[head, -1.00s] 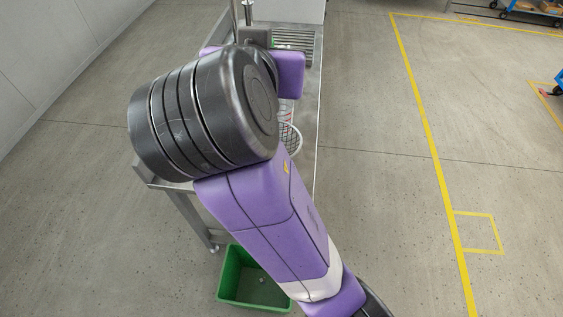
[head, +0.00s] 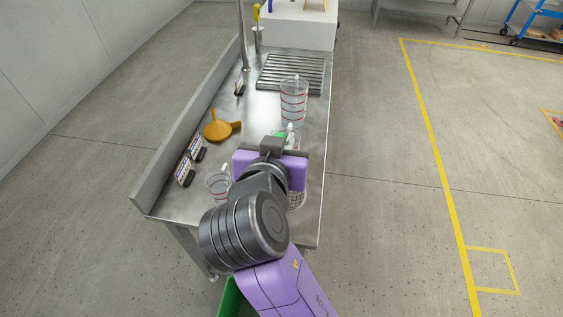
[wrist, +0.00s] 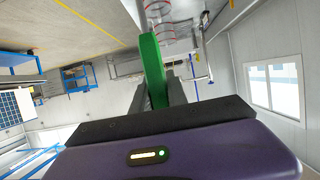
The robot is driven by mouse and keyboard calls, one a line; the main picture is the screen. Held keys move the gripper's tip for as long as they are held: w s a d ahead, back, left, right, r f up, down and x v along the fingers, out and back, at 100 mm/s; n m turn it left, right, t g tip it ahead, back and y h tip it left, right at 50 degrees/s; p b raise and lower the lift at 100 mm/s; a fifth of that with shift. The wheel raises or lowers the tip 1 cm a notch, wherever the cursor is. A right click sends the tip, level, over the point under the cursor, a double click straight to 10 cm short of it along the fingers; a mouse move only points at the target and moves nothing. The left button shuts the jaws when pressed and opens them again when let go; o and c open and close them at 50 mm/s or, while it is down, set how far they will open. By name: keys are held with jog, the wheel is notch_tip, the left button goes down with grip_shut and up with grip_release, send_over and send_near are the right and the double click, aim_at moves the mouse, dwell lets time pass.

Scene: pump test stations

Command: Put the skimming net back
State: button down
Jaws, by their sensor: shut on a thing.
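My gripper (head: 283,142) is over the steel bench, shut on a green handle, which I take to be the skimming net's handle (head: 279,134). In the wrist view the green handle (wrist: 153,70) stands between the fingers and runs away from the palm. A pale mesh (head: 297,201) shows beside my wrist near the bench's right edge; it looks like the net's mesh, but my arm hides most of it. I cannot tell whether it touches the bench.
On the steel bench (head: 222,104) stand a red-banded clear jug (head: 293,100), an orange funnel (head: 218,127), another clear jug (head: 218,184) and small label stands (head: 186,171). A slatted drain rack (head: 285,72) lies farther back. A green bin (head: 232,301) is on the floor.

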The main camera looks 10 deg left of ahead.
notch_tip(320, 180, down, 6)
jog(key=shift+f, duration=0.15)
dwell(0.3)
jog(key=shift+f, duration=0.1)
jog(key=c, duration=1.3)
grip_release()
jog(key=v, duration=1.2)
jog(key=shift+b, duration=0.3)
